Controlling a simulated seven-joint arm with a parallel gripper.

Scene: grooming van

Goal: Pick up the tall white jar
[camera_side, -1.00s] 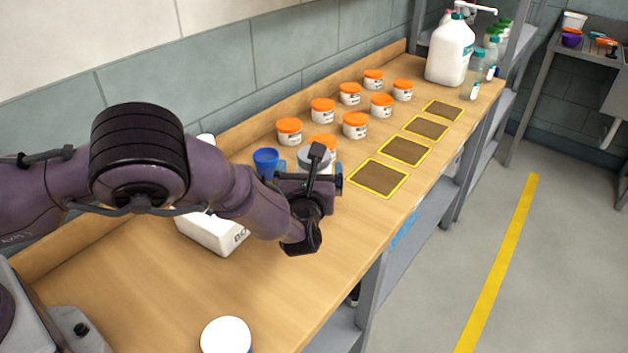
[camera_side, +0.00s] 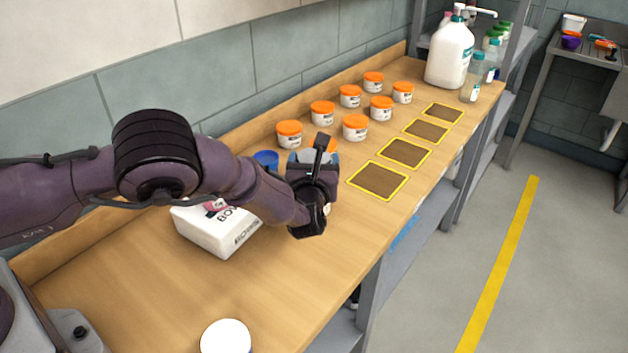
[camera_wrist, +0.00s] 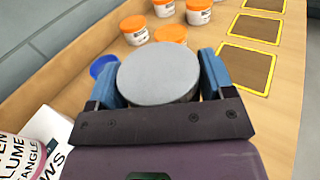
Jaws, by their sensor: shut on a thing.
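A round jar with a flat grey top (camera_wrist: 160,74) sits between the two blue fingers of my gripper (camera_wrist: 158,82) in the wrist view. The fingers are against its left and right sides, and my gripper is shut on it. The jar's body is hidden below its top, so its height and color cannot be told. In the side view my gripper (camera_side: 312,168) is over the middle of the wooden bench and mostly covers this jar. Another round white lid (camera_side: 226,337) shows at the bottom edge of the side view, its body mostly cut off.
Several orange-lidded jars (camera_side: 355,127) stand behind and right of my gripper. A blue cup (camera_side: 266,160) is close on its left, and a white box (camera_side: 222,232) lies nearer. Yellow-edged brown mats (camera_side: 378,180) lie to the right. A big pump bottle (camera_side: 449,54) stands at the far end.

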